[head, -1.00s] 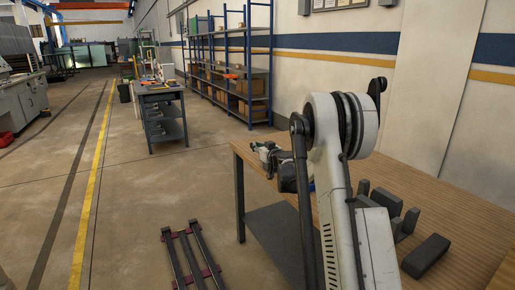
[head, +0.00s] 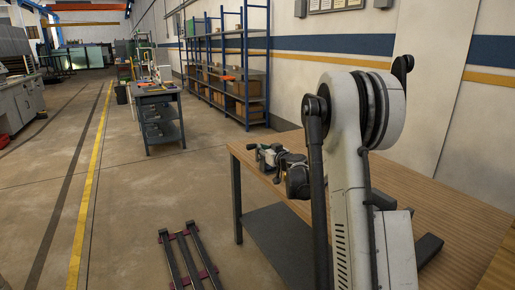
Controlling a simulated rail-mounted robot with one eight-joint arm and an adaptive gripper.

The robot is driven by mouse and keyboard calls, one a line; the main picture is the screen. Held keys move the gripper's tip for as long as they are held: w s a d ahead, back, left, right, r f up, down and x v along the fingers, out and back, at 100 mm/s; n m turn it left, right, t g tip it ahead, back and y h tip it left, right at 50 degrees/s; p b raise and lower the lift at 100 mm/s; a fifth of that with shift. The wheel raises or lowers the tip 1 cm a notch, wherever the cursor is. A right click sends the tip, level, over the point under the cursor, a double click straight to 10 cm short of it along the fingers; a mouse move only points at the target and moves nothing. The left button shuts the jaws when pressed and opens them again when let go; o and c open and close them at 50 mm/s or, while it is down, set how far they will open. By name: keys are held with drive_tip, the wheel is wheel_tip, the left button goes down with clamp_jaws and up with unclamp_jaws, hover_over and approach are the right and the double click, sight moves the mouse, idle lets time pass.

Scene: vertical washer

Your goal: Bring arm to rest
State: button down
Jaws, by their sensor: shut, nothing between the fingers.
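My arm fills the right-centre of the head view. Its pale upper joint and a dark rod stand in front of the wooden table (head: 440,205). My gripper cannot be made out; the arm's far end is hidden or out of frame.
A dark block (head: 429,248) lies on the table right of my arm. Dark rails (head: 186,260) lie on the floor left of the table. A grey workbench (head: 157,97) and blue shelves (head: 228,75) stand farther back. The aisle floor is clear.

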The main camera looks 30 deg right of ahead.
drive_tip(key=s, duration=0.1)
drive_tip(key=s+r, duration=0.1)
drive_tip(key=s, duration=0.1)
drive_tip(key=s+r, duration=0.1)
drive_tip(key=s, duration=0.1)
drive_tip(key=shift+s+a, duration=0.2)
drive_tip(key=shift+a, duration=0.1)
drive_tip(key=s+a+r+n+g+y, duration=0.15)
drive_tip(key=s+a, duration=0.25)
drive_tip(key=a, duration=0.5)
drive_tip(key=s+a+r+g+y+p, duration=0.1)
drive_tip(key=s+a+r+g, duration=0.2)
drive_tip(key=a, duration=0.6)
drive_tip(key=s+a+r+n+g+y, duration=0.1)
drive_tip(key=s+a+r+y, duration=0.1)
drive_tip(key=s+a, duration=0.55)
drive_tip(key=s+a+f+g+h, duration=0.1)
drive_tip(key=s+a+f, duration=0.1)
drive_tip(key=s, duration=0.7)
drive_tip(key=s+a+f+m+g+h, duration=0.1)
drive_tip(key=s+a+f+g, duration=0.1)
drive_tip(key=s+a, duration=0.3)
drive_tip(key=s+a+f+g+h, duration=0.1)
drive_tip(key=s+a+f, duration=0.2)
drive_tip(key=s, duration=0.9)
drive_tip(key=shift+s+a+m+g+p, duration=0.15)
drive_tip(key=shift+s+m+g+p, duration=0.2)
drive_tip(key=shift+p, duration=0.1)
